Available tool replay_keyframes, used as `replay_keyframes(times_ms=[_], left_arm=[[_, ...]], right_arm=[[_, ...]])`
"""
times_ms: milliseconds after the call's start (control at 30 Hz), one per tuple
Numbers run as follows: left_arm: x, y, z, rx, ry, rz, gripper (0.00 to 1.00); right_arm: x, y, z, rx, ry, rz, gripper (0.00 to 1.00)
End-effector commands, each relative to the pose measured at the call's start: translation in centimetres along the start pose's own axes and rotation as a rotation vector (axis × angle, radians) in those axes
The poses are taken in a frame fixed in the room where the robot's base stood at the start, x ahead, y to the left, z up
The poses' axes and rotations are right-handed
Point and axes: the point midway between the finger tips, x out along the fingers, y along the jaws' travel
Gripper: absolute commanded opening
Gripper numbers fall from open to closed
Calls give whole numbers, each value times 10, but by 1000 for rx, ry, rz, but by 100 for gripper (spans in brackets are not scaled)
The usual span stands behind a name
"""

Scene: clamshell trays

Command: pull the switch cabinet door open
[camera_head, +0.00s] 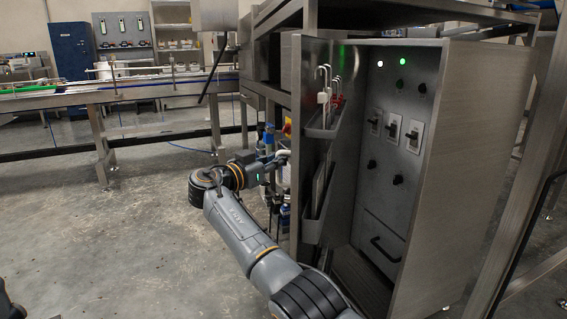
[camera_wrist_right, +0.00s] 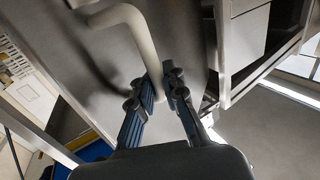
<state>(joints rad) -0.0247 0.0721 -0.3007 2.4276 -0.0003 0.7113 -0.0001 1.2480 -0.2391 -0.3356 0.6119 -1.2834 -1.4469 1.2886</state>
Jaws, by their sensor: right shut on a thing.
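The switch cabinet (camera_head: 470,150) stands at the right of the head view. Its door (camera_head: 311,70) stands wide open at the left of the cabinet, with its inner face and door bins showing. The pale curved door handle (camera_wrist_right: 135,25) is on the outer face of the door (camera_wrist_right: 185,30), and a bit of it shows in the head view (camera_head: 283,153). My right gripper (camera_wrist_right: 163,85) is shut on the handle's end; in the head view (camera_head: 277,160) it is at the door's outer side, its fingertips hard to make out. My left gripper is not in view.
Inside the cabinet are a panel with switches (camera_head: 391,126), two lit lamps (camera_head: 402,61) and a black handle (camera_head: 385,249). A bin (camera_head: 325,122) with hanging tools is on the door. A conveyor (camera_head: 150,92) runs behind. The floor (camera_head: 130,235) at left is clear.

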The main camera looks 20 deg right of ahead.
Motion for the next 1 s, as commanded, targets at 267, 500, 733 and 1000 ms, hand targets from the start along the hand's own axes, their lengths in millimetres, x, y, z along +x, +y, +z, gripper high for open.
replay_keyframes(times_ms=[267, 500, 733, 1000], left_arm=[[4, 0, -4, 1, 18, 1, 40], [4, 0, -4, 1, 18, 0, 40], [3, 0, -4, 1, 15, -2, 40], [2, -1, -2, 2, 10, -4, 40]], right_arm=[[-5, -3, 7, -5, -13, -4, 0], [-5, -3, 7, -5, -13, -4, 16], [-3, -3, 4, -2, -7, -3, 34], [-10, -3, 2, -1, -4, -4, 34]])
